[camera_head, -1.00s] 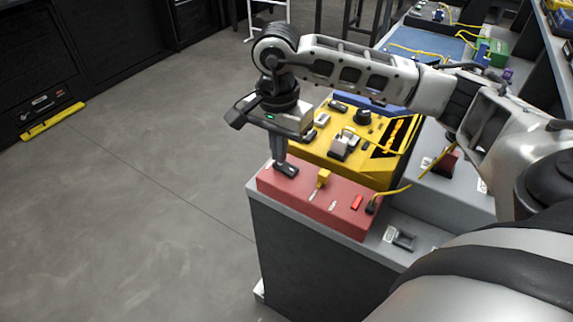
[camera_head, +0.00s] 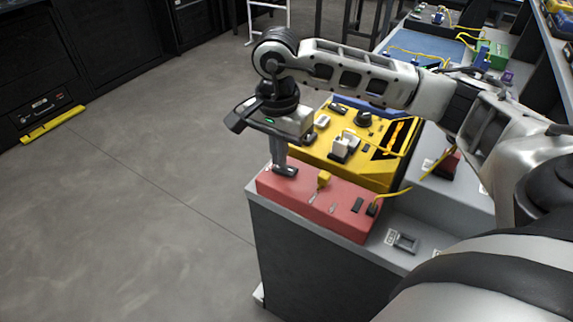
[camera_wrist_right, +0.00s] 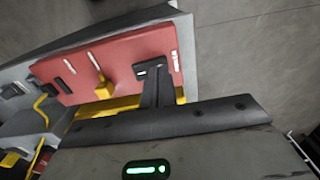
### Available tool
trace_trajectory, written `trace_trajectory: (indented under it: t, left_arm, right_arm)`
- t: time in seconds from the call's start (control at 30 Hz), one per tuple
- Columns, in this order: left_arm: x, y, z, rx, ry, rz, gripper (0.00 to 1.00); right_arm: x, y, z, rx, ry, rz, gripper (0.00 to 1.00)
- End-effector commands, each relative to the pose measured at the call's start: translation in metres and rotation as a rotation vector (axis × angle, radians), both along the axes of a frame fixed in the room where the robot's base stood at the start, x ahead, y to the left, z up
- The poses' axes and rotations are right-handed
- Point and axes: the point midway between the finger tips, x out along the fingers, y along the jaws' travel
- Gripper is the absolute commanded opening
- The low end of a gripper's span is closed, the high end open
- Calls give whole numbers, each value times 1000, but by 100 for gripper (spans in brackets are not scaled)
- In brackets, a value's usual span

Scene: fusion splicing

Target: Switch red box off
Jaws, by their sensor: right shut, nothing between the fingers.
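The red box (camera_head: 300,197) sits on the near left corner of the grey bench and also shows in the wrist view (camera_wrist_right: 125,60). My right gripper (camera_head: 284,168) is shut and empty, pointing down at the black switch (camera_head: 288,172) on the box's left end. In the wrist view its fingertips (camera_wrist_right: 153,75) are at that switch (camera_wrist_right: 150,66), partly covering it, and look to be touching it. The small indicator (camera_head: 357,205) near the box's right end is dark. A yellow connector (camera_head: 323,179) stands on the box's top. My left gripper is out of view.
A yellow box (camera_head: 350,165) with knobs and switches stands right behind the red box. A yellow cable (camera_head: 392,194) leaves the red box's right end. A grey socket plate (camera_head: 405,242) lies on the bench in front right. Open floor (camera_head: 150,210) is to the left.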

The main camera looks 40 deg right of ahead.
Motion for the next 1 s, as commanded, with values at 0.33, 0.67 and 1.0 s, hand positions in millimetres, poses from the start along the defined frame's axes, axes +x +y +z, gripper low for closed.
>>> trace_trajectory:
  t: [0.33, 0.67, 1.0]
  left_arm:
    - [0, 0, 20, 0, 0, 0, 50]
    - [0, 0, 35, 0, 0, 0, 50]
    - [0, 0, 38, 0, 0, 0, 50]
  right_arm:
    - [0, 0, 32, 1, -2, 0, 0]
    - [1, 0, 58, 1, -3, 0, 0]
    - [0, 0, 65, 1, -2, 0, 0]
